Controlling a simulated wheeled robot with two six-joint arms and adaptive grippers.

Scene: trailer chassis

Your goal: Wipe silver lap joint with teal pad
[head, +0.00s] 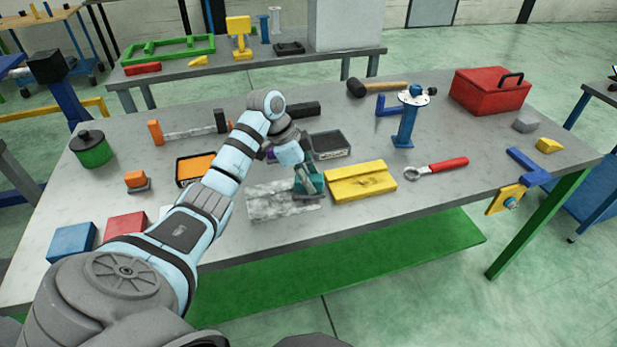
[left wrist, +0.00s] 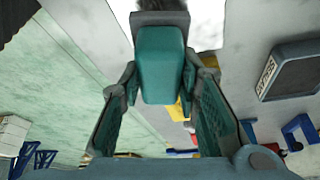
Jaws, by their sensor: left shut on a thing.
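The silver lap joint (head: 268,205) is a mottled grey-white plate lying near the front middle of the table. A bright mottled surface, likely this joint (left wrist: 207,22), shows beyond the pad in the left wrist view. My left gripper (head: 308,181) is shut on the teal pad (left wrist: 160,65), a teal block with a dark base. In the head view the pad is at the joint's right end, partly hidden by the fingers. I cannot tell if its base touches the joint. My right gripper is not in view.
A yellow stepped plate (head: 362,182) lies close right of the joint. A dark tray (head: 329,145) and an orange-filled tray (head: 193,168) are behind it. A blue flanged post (head: 406,122) and red-handled wrench (head: 437,168) stand and lie further right. The table front is clear there.

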